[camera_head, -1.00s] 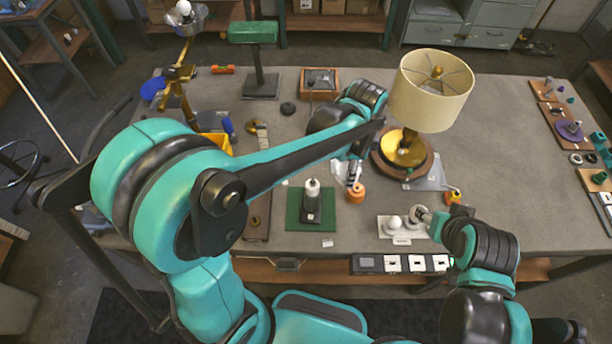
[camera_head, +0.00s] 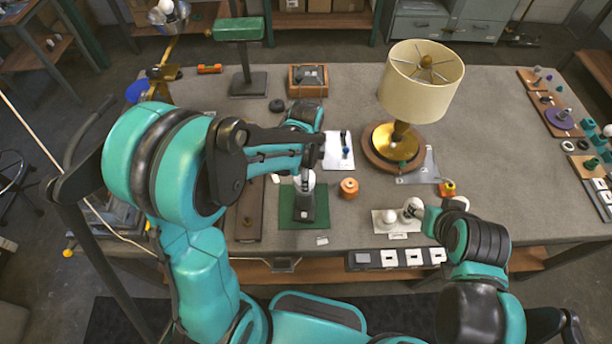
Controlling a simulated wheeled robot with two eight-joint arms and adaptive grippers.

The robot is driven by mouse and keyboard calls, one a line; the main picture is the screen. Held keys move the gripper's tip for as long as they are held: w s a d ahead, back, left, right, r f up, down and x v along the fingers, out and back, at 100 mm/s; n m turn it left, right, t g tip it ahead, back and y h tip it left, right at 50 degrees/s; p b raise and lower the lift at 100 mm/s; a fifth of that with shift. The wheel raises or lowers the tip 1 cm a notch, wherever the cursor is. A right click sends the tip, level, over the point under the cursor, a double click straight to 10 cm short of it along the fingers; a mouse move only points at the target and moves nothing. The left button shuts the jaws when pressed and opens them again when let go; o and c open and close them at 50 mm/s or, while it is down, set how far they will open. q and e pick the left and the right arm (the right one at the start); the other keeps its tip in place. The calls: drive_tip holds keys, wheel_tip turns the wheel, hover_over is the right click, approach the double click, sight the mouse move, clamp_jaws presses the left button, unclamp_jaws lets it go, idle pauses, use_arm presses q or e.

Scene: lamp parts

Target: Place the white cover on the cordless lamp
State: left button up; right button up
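The cordless lamp (camera_head: 304,208) stands upright on a green mat (camera_head: 288,218), with a dark grey body. The white cover (camera_head: 298,181) is a small pale dome right above the body. My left gripper (camera_head: 305,177) points down at it, and a dark finger lies across its front, so it looks shut on the cover. Whether the cover touches the lamp is hard to tell. My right gripper (camera_head: 414,208) is at a white plate (camera_head: 405,224) with white round bulbs (camera_head: 388,216). Its fingers are too small to read.
An orange spool (camera_head: 349,188) stands just right of the mat. A white sheet (camera_head: 340,158) lies behind it. A large shaded table lamp (camera_head: 424,88) stands on a round wooden base. A brown tray (camera_head: 249,212) lies left of the mat. The table's right middle is clear.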

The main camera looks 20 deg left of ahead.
use_arm(q)
drive_tip(key=shift+f, duration=0.2)
drive_tip(key=o, duration=0.9)
drive_tip(key=shift+o, duration=0.2)
drive_tip(key=shift+r, duration=0.1)
drive_tip(key=shift+r, duration=0.3)
wheel_tip(320, 180, up, 11)
drive_tip(key=p, duration=0.3)
drive_tip(key=s+a+r+n+t, duration=0.2)
drive_tip(key=s+n, duration=0.3)
drive_tip(key=n, duration=0.3)
drive_tip(key=s+a+r+n+t, duration=0.3)
drive_tip(key=s+n+t, duration=0.2)
drive_tip(key=n, duration=0.2)
drive_tip(key=shift+s+n, duration=0.2)
drive_tip(key=shift+n, duration=0.2)
